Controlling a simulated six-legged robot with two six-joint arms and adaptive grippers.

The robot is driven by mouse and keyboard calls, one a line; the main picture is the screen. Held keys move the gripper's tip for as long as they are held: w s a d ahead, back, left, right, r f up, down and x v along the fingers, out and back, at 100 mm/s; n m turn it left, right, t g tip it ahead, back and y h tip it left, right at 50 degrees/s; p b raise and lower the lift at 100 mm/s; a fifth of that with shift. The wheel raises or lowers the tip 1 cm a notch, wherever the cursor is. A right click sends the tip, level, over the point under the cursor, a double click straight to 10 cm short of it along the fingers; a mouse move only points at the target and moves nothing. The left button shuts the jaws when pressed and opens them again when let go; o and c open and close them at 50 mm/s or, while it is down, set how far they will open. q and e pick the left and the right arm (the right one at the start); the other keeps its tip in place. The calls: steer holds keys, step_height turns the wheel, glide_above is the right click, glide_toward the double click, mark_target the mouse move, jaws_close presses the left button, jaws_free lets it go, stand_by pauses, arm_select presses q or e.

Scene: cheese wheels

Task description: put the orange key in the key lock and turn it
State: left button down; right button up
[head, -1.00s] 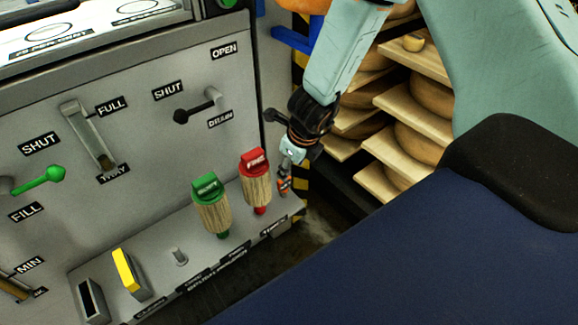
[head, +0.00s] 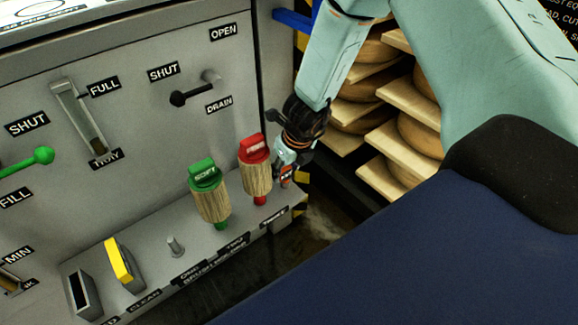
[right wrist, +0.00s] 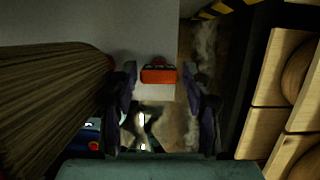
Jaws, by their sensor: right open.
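The orange key (right wrist: 158,75) shows in the right wrist view as a small orange-red block with dark marks, ahead of and between my right fingertips. In the head view a small orange patch of it (head: 287,173) shows by the right gripper tip, at the right end of the panel's ledge. My right gripper (head: 285,168) points down there, beside the red brush. It is open, with its dark fingers (right wrist: 159,85) on either side of the key in the wrist view; contact cannot be told. I cannot make out the key lock. My left gripper is out of view.
The red brush (head: 256,172) and green brush (head: 210,195) stand close left of my right gripper. A yellow-topped block (head: 122,264) and a bare peg (head: 175,247) are further left on the ledge. Cheese shelves (head: 392,165) stand to the right.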

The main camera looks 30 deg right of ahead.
steer(key=shift+w+f, duration=0.2)
steer(key=shift+f, duration=0.5)
steer(key=shift+r, duration=0.1)
steer(key=c, duration=0.9)
